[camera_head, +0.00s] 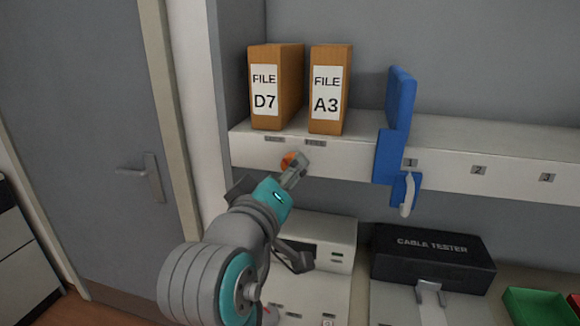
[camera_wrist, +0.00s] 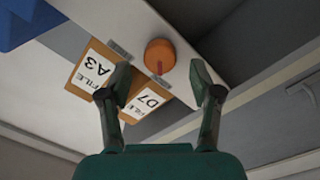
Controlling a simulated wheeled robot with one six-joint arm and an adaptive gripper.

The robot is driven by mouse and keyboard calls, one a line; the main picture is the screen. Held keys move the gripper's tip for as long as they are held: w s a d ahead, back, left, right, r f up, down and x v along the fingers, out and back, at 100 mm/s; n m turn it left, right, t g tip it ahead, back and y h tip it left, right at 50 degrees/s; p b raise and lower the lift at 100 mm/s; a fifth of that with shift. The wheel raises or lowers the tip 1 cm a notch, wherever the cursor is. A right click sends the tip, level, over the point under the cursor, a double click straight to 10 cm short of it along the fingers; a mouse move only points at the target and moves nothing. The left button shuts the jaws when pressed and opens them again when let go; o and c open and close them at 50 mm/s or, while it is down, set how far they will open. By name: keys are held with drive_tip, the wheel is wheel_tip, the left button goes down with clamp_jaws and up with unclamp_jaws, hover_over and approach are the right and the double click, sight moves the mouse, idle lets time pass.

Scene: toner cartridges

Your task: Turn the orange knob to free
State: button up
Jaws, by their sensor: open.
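The orange knob (camera_head: 288,158) is on the white front edge of the shelf, below the two files, partly hidden by my gripper. In the wrist view the knob (camera_wrist: 160,53) is round, with a red mark on its lower side. My gripper (camera_head: 298,168) is at the knob in the head view. In the wrist view my gripper (camera_wrist: 160,78) is open, with one finger to each side of and below the knob. I cannot tell whether a finger touches it. Any lettering around the knob is not readable.
Files D7 (camera_head: 277,90) and A3 (camera_head: 330,92) stand on the shelf above. A blue bracket (camera_head: 391,155) with a white handle is to the right. Below are a white device (camera_head: 335,232) and a black cable tester (camera_head: 432,257). A grey door (camera_head: 90,120) is at left.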

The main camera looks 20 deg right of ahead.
sight(285, 163)
drive_tip(key=shift+x, duration=1.75)
drive_tip(key=c, duration=1.1)
